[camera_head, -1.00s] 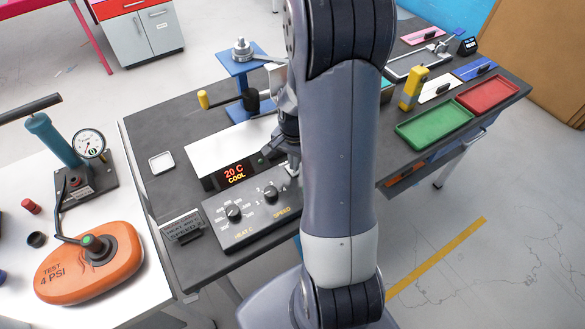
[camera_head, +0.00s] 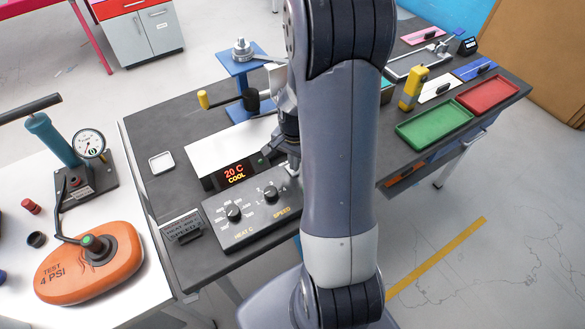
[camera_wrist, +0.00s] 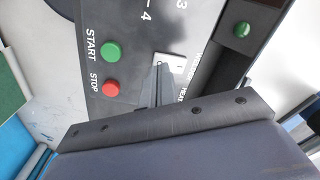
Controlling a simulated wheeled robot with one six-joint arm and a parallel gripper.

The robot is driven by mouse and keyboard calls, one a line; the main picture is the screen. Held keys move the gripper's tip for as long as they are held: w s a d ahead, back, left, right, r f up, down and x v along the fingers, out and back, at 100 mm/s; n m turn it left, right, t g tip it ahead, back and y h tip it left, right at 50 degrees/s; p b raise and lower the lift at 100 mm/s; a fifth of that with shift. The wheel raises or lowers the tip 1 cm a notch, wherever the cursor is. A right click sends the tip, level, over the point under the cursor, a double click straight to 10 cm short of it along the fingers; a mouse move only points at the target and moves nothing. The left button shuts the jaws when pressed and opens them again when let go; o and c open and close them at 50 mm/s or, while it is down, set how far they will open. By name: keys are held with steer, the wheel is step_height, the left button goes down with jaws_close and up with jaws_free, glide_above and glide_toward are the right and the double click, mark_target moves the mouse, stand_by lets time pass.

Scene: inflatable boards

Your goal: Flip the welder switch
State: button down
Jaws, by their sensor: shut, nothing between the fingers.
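The welder's control panel (camera_head: 252,212) has a red display reading "20 C COOL" and two black knobs marked HEAT C and SPEED. In the wrist view the panel shows a green START button (camera_wrist: 112,52), a red STOP button (camera_wrist: 110,89) and a pale switch plate (camera_wrist: 176,60) beside lettering that seems to include HEAT. My gripper (camera_wrist: 162,70) is shut and empty, its fingertips over the switch plate. They cover much of the switch, so I cannot tell its position or whether they touch it. In the head view my arm hides the panel's right end and the fingertips.
A hand crank with a yellow knob (camera_head: 203,99) stands behind the welder. A green tray (camera_head: 433,127) and a red tray (camera_head: 488,94) lie right of my arm. An orange test piece (camera_head: 90,262) and a pump with a gauge (camera_head: 88,144) are on the white table at left.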

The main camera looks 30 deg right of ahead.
steer(key=shift+f+b, duration=0.8)
steer(key=shift+f, duration=0.15)
stand_by(0.5)
steer(key=shift+r+p, duration=2.65)
steer(key=shift+r, duration=0.9)
steer(key=shift+f, duration=0.15)
